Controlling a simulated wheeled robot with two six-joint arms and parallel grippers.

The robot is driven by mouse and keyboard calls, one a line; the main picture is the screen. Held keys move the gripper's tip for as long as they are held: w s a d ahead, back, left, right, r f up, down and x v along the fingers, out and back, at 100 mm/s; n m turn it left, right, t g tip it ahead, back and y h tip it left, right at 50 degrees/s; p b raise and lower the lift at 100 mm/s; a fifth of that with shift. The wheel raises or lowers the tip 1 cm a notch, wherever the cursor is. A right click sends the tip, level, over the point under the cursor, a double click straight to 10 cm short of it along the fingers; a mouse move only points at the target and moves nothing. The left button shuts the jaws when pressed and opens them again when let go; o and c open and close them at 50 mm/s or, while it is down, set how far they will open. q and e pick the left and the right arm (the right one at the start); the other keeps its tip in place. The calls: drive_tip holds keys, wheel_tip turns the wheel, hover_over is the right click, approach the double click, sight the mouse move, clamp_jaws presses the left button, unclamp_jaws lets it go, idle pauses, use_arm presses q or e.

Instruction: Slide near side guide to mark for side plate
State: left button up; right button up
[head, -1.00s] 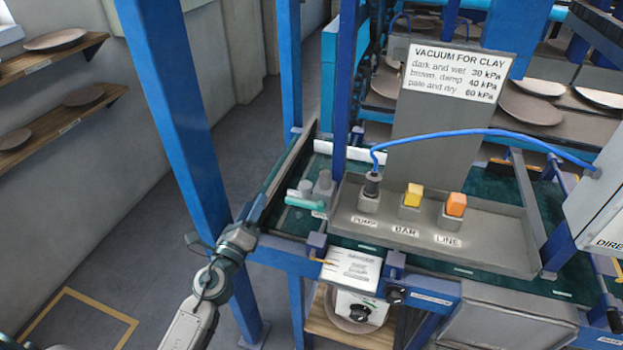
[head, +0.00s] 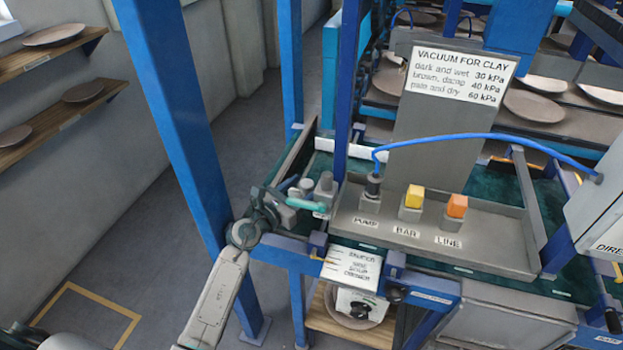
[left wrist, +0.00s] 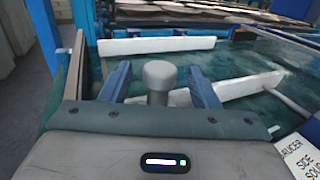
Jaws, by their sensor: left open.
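In the left wrist view a grey round-topped knob (left wrist: 160,76) stands between the two blue fingers of my open left gripper (left wrist: 159,68). I cannot tell whether either finger touches it. A pale bar (left wrist: 245,88), which looks like the near side guide, runs from behind the knob to the right over the green belt. In the head view my left gripper (head: 283,196) is at the left end of the belt, beside grey knobs (head: 324,186) and a light teal piece (head: 306,205). A label card (left wrist: 298,152) reads saucer, side, soup; the marks themselves are not readable.
A second pale bar (left wrist: 157,45) lies farther across the belt. A grey tray (head: 430,235) with yellow and orange buttons stands right of the gripper. A blue post (head: 180,120) rises close to my left arm. A blue hose arches above the tray.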

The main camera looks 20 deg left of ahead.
sight(311, 181)
use_arm(q)
drive_tip(key=shift+x, duration=2)
